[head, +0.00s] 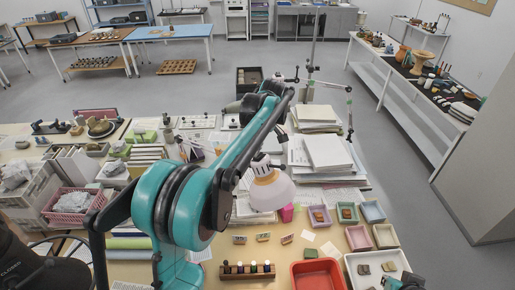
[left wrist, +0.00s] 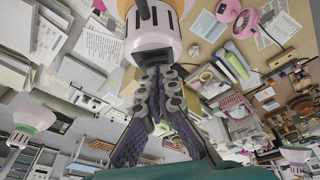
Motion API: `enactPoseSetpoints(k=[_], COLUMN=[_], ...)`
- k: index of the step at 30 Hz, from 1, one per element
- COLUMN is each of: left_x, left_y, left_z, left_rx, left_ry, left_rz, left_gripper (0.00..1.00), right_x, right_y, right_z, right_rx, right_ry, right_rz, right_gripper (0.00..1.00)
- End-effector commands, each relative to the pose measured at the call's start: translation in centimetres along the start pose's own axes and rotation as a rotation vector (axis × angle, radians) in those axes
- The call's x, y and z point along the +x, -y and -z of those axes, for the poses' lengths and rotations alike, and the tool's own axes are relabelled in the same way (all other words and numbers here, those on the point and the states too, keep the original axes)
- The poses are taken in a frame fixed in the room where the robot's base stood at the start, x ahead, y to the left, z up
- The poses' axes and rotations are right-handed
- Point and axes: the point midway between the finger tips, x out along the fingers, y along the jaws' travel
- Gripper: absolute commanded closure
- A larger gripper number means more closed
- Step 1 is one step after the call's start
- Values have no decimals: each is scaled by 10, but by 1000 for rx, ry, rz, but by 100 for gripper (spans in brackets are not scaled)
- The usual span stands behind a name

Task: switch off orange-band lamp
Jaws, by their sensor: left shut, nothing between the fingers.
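The orange-band lamp (head: 270,190) has a whitish, flared shade with an orange band near its top. It hangs over the middle of the table in the head view, just right of my left arm. In the left wrist view, a white slotted lamp part (left wrist: 152,42) with orange edges fills the top centre. My left gripper (left wrist: 162,75) is shut and empty, with its fingertips right at the lower end of that part. I cannot tell whether they touch. My right gripper's fingers do not show.
Stacked papers (head: 325,153) lie behind the lamp. Small trays (head: 357,238), a red tray (head: 318,275) and a rack of small bottles (head: 247,270) are in front. A pink basket (head: 68,205) is on the left. Other lamps (left wrist: 35,113) show in the left wrist view.

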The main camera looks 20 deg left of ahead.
Motion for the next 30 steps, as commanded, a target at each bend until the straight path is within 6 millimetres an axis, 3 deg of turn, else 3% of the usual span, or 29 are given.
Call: enactPoseSetpoints(k=[14,20,30], left_x=[-6,-32,-99], left_y=[4,13,28], left_z=[5,33,28], left_rx=[-1,1,6], left_ry=[0,0,1], left_rz=[-1,-2,-2], left_gripper=[100,100,100], right_x=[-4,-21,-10], right_y=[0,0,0], right_z=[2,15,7], right_rx=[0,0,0], right_ry=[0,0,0], right_rz=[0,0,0], right_gripper=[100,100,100])
